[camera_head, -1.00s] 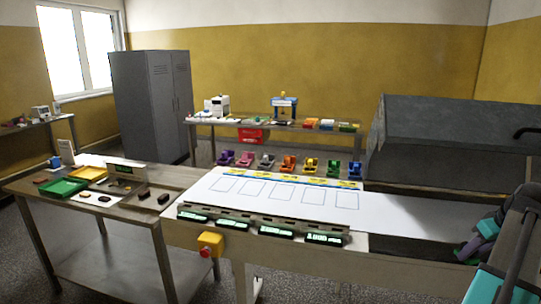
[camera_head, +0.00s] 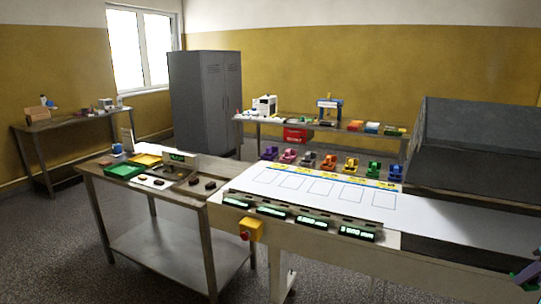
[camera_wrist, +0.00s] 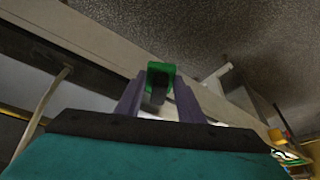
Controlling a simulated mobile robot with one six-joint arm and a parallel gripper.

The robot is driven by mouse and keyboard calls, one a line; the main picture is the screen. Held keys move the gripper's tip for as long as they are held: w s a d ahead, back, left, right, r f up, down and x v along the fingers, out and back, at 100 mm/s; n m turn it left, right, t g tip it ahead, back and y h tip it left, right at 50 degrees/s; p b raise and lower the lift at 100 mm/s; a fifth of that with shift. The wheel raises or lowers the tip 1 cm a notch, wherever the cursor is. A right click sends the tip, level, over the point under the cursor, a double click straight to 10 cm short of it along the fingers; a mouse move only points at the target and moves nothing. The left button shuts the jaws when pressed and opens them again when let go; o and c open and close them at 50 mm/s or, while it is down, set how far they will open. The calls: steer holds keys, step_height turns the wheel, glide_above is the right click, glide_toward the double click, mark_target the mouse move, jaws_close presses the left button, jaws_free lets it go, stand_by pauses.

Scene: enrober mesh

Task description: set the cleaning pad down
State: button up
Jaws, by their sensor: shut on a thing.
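My gripper (camera_wrist: 157,92) shows in the wrist view with its two purple-grey fingers closed on a small green piece. I take this piece to be the cleaning pad (camera_wrist: 161,68); a dark block sits in its middle between the fingers. The pad is held in the air, apart from any surface that I can make out. In the head view, only a green bit of the pad (camera_head: 526,273) and part of a finger show at the lower right edge. The rest of my gripper is cut off there.
A long white-topped conveyor table (camera_head: 430,215) with marked squares and several coloured dispensers crosses the head view. A side table (camera_head: 160,185) holds green and yellow trays and small dark blocks. A grey bin-like enclosure (camera_head: 480,125) stands at right. Floor is clear at lower left.

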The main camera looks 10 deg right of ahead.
steer(key=w+a+n+y, duration=0.2)
steer(key=w+a+n, duration=0.4)
steer(key=w+a, duration=2.05)
steer(key=w+a+m, duration=0.2)
steer(key=w+a, duration=0.2)
steer(key=a, duration=1.3)
steer(key=w+a+f+m+h, duration=0.1)
steer(key=w+a, duration=0.3)
steer(key=a, duration=1.3)
steer(key=shift+a+f+m, duration=0.3)
steer(key=shift+a+m, duration=0.1)
steer(key=shift+m, duration=0.1)
